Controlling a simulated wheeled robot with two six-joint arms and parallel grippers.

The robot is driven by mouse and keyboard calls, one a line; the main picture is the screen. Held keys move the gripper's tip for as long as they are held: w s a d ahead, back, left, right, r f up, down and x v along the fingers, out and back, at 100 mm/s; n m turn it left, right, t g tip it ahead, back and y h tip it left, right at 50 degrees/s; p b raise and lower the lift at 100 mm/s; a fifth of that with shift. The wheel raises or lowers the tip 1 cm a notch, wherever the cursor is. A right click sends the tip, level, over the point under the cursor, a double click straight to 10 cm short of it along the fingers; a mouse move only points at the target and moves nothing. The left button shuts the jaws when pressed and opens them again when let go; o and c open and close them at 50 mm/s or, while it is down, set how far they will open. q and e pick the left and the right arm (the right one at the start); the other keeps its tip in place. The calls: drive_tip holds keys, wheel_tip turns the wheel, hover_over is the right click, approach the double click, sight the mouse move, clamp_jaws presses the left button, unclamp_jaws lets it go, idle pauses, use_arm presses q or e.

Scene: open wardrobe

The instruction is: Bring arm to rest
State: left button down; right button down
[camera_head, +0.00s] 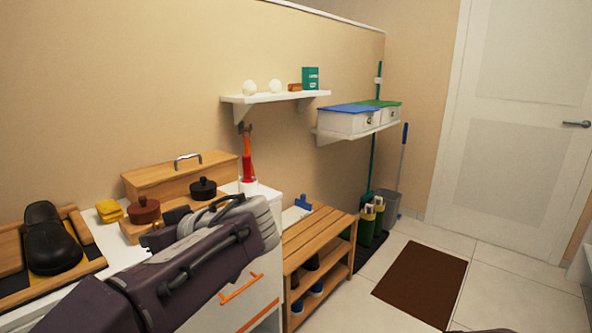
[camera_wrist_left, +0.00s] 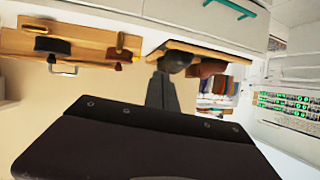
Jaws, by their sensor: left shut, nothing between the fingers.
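My left arm (camera_head: 200,260) comes in from the lower left in the head view and lies over the front of the white cabinet top. In the left wrist view my left gripper (camera_wrist_left: 161,92) shows as narrow dark fingers, shut and empty. In the head view I cannot clearly make out its fingertips. In the wrist view dark rounded things (camera_wrist_left: 174,62) appear just beyond the fingertips; I cannot tell if they touch. My right gripper is not in view.
A wooden rack (camera_head: 318,240) stands to the right. A brown mat (camera_head: 420,277) lies on open floor before the door (camera_head: 520,120).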

use_arm(q)
drive_tip(key=s+a+f+m+g+h, duration=0.2)
drive_tip(key=s+f+g, duration=0.15)
drive_tip(key=f, duration=0.75)
drive_tip(key=s+a+f+m+g+h, duration=0.1)
drive_tip(key=s+f+g+h, duration=0.3)
drive_tip(key=f, duration=0.7)
drive_tip(key=s+d+f+m+t+h, duration=0.1)
drive_tip(key=s+d+f+m+h, duration=0.25)
drive_tip(key=d+f, duration=0.3)
drive_tip(key=s+d+f+m+t+h, duration=0.25)
drive_tip(key=s+d+f, duration=0.2)
drive_tip(key=f, duration=0.25)
wheel_tip(320, 180, up, 30)
drive_tip(key=w+m+p, duration=0.2)
drive_tip(key=p, duration=2.8)
drive_tip(key=shift+w+d+g, duration=0.15)
drive_tip(key=shift+g, duration=0.15)
